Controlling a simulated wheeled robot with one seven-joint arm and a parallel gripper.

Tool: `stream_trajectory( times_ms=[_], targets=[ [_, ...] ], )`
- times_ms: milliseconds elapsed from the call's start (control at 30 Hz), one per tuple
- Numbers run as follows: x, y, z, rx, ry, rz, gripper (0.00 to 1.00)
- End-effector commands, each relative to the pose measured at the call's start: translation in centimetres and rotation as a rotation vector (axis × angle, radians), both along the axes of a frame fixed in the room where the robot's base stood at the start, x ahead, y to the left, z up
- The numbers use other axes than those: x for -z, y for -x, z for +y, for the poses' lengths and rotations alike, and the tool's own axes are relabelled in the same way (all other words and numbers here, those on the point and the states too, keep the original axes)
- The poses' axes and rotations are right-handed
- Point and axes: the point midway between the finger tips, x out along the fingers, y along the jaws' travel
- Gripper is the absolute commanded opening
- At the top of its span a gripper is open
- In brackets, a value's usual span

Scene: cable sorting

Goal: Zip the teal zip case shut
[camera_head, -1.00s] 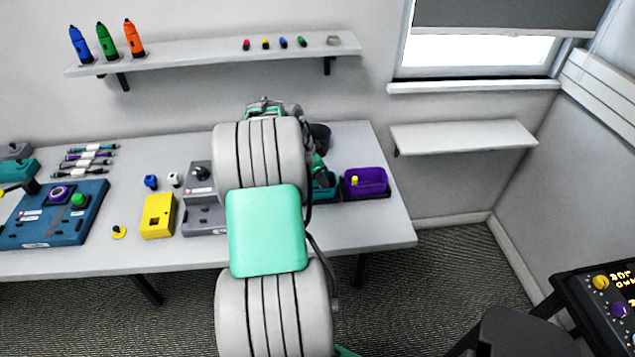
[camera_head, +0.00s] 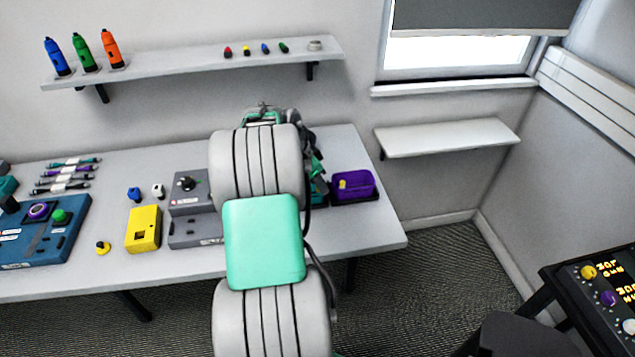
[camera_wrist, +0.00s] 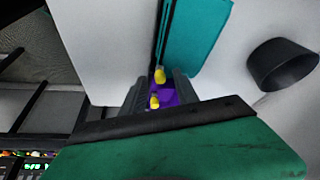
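The teal case (camera_head: 319,189) stands near the right end of the table, mostly hidden behind my arm in the head view. In the wrist view it is the teal shape (camera_wrist: 205,28) at the top, beyond my fingertips. A purple case (camera_head: 352,187) with a yellow tab (camera_head: 342,184) stands just right of it. My gripper (camera_wrist: 157,92) is open, with its two dark fingers apart. Purple material (camera_wrist: 166,98) and yellow pieces show between the fingers; I cannot tell whether they touch. In the head view my gripper is mostly hidden by my arm.
A black cup (camera_wrist: 283,65) stands right of the teal case in the wrist view. Left of my arm are a grey device (camera_head: 193,228), a yellow box (camera_head: 143,229) and a blue board (camera_head: 45,235). A wall shelf (camera_head: 200,65) hangs above the table (camera_head: 100,278). A dark control panel is at lower right.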

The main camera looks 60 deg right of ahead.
Motion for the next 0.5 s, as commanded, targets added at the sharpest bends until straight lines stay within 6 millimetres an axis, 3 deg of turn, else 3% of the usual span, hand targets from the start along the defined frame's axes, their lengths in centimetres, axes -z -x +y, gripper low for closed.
stream_trajectory(
  times_ms=[167, 400, 500],
  targets=[
    [-1.4, -0.4, 0.5, -0.002, 0.003, -0.002, 0.36],
    [-5.9, -1.4, 2.1, -0.002, 0.003, -0.002, 0.36],
    [-6.9, -1.6, 2.5, -0.001, 0.002, -0.001, 0.36]
  ],
)
